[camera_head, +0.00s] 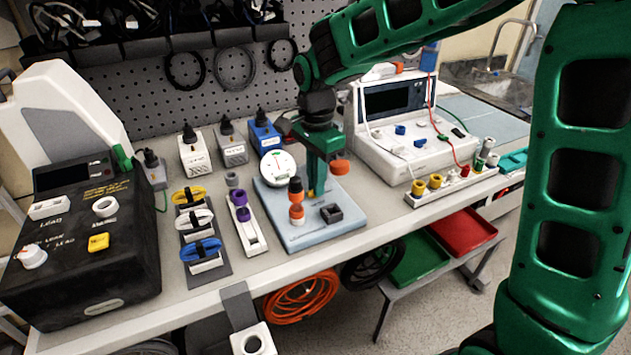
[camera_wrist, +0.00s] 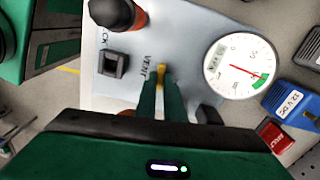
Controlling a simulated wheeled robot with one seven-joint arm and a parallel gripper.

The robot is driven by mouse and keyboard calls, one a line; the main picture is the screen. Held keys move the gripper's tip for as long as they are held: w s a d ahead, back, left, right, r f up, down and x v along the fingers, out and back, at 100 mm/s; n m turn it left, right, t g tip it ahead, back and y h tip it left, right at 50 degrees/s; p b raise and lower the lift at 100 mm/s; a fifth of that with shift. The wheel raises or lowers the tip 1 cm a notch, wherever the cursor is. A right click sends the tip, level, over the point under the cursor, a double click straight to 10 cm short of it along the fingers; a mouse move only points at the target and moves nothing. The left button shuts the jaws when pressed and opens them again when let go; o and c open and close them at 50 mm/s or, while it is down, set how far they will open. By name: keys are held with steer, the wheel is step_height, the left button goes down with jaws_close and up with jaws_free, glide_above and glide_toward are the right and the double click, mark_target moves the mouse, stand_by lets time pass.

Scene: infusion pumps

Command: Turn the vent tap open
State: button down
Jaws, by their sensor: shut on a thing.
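The vent tap (camera_wrist: 162,72) is a small yellow piece beside the printed word VENT on a pale blue-grey board (camera_head: 348,222). In the wrist view my gripper (camera_wrist: 162,84) has its two green fingers closed on the tap from above. The fingers and wrist hide most of the tap, so its turn angle is hard to tell. In the head view my gripper (camera_head: 317,186) points down at the board, with a little yellow (camera_head: 310,193) showing at its tips. A round white gauge (camera_wrist: 240,66) with a red needle and a green zone sits on the same board.
An orange-and-black upright part (camera_head: 296,200) and a dark square block (camera_head: 331,213) stand close to my fingers. A purple-and-white holder (camera_head: 246,222) is left of the board. A white instrument (camera_head: 398,125) stands behind right.

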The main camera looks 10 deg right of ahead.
steer(key=n, duration=0.4)
steer(key=shift+w+a, duration=0.1)
steer(key=shift+w, duration=0.05)
steer(key=shift+n, duration=2)
steer(key=shift+w, duration=0.1)
steer(key=c, duration=1.9)
jaws_free()
steer(key=shift+o, duration=0.2)
step_height(320, 180, up, 8)
